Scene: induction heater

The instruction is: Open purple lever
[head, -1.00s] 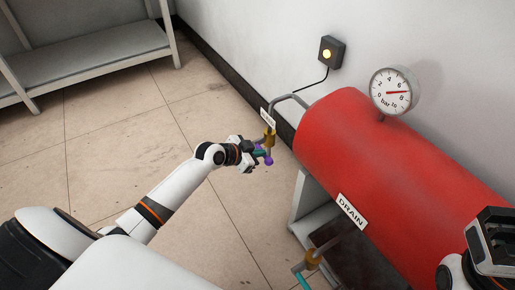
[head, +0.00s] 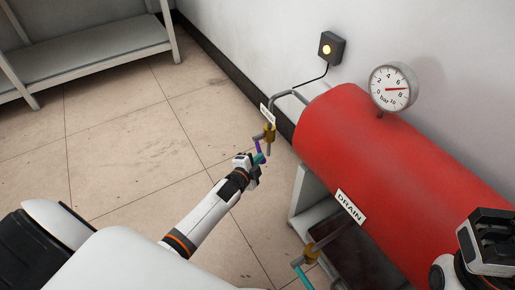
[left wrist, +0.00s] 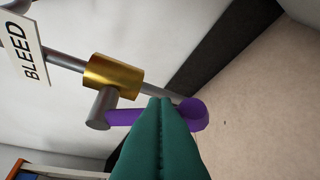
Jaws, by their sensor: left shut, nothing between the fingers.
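The purple lever (head: 257,146) hangs from the brass bleed valve (head: 269,134) at the near end of the red tank's pipe. In the left wrist view the lever (left wrist: 124,118) runs from a grey stem to a round purple knob at right. My left gripper (head: 260,158) is at the lever's lower end. Its teal fingers (left wrist: 160,101) are shut together with nothing between them, and their tips overlap the lever's middle in view. I cannot tell if they touch it. My right gripper (head: 490,238) is at the lower right, its fingers unclear.
The red tank (head: 390,165) carries a pressure gauge (head: 393,88) reading near 8. A DRAIN sign (head: 350,207) marks a lower valve with a teal lever (head: 304,278). A wall box (head: 331,49) has a lit yellow lamp. The floor left of the valve is clear.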

